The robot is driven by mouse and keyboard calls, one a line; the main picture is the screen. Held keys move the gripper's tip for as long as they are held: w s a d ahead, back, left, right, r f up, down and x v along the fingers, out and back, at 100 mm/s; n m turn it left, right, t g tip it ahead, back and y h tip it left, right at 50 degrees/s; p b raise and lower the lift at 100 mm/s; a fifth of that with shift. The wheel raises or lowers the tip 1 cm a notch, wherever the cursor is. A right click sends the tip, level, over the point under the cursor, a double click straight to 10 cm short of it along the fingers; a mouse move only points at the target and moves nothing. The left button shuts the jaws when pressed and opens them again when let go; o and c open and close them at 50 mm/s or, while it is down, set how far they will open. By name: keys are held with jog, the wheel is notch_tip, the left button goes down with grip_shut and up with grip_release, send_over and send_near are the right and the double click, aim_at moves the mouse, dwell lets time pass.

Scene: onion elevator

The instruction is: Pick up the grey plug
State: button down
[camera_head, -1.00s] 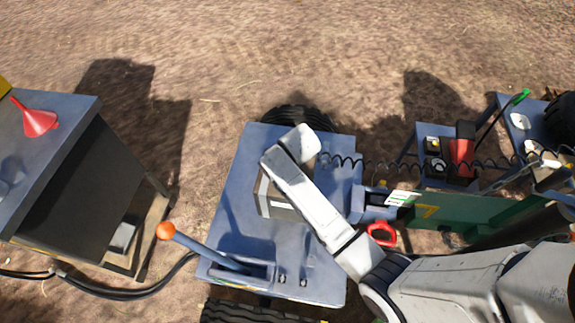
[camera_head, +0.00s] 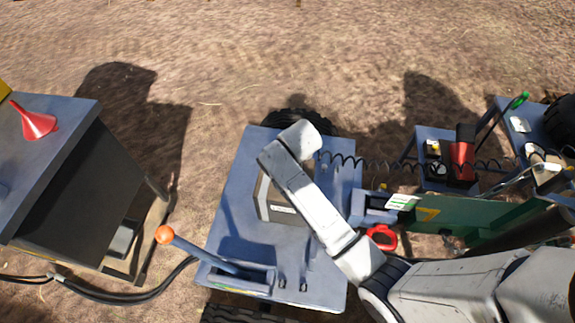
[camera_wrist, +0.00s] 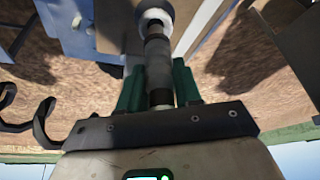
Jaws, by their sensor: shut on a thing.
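In the wrist view, my gripper (camera_wrist: 157,76) has its green fingers closed on both sides of a grey and black cylinder, the grey plug (camera_wrist: 156,47). The plug runs lengthwise between the fingers, and its far end meets a pale round part (camera_wrist: 154,17). I cannot tell whether that part belongs to the plug or to a socket. In the head view, my white arm covers the gripper and the plug above the blue cart top.
A red funnel (camera_head: 38,124) sits on the left table. Bare ground lies behind the cart.

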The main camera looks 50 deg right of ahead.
jog(key=s+a+r, duration=0.4)
jog(key=s+r, duration=0.6)
jog(key=s, duration=0.3)
jog(key=shift+s+r+b, duration=0.25)
jog(key=shift+b, duration=0.05)
